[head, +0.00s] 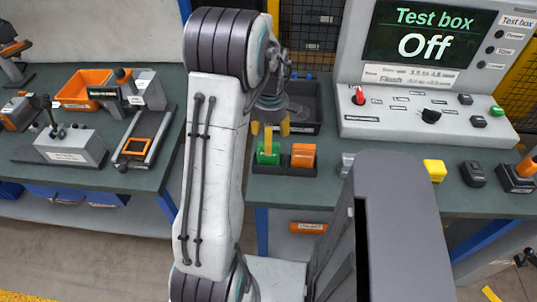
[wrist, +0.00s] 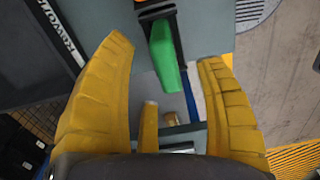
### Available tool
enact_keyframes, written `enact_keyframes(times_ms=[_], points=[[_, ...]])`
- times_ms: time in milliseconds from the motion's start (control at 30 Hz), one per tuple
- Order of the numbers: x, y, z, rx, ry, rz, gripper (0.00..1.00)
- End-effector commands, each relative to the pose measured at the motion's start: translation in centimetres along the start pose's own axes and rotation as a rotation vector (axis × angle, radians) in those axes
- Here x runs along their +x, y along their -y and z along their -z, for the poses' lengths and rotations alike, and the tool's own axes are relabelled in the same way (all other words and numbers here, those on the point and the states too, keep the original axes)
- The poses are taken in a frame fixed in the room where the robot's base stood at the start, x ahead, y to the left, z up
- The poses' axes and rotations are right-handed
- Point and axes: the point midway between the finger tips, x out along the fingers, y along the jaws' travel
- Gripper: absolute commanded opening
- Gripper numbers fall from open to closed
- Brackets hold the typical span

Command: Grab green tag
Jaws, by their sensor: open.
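The green tag (head: 269,157) stands in a black holder near the front edge of the bench, left of an orange tag (head: 303,155). In the wrist view the green tag (wrist: 165,58) lies between the yellow fingers near their tips. My gripper (head: 270,129) points down just above the green tag, fingers spread, with nothing held. It also shows open in the wrist view (wrist: 166,52). A finger partly covers the green tag in the head view. I cannot tell whether any finger touches it.
A black tray (head: 308,108) stands behind the tags. The test box (head: 425,75), its screen reading "Off", stands to the right. A yellow block (head: 435,170) and a black block (head: 473,174) stand at the front right. An orange bin (head: 84,90) and fixtures occupy the left bench.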

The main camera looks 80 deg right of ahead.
Motion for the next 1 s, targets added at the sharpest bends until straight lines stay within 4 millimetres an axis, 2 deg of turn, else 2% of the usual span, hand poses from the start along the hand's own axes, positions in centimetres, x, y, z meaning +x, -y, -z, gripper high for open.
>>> enact_keyframes(times_ms=[300,400,767,1000], points=[[3.7,0.1,0.3,0.0,-0.001,0.004,0.65],[4.3,0.1,0.3,0.0,0.0,0.002,0.65],[4.7,0.1,0.3,0.0,0.0,0.001,0.65],[4.7,0.0,0.3,0.0,0.0,0.001,0.44]])
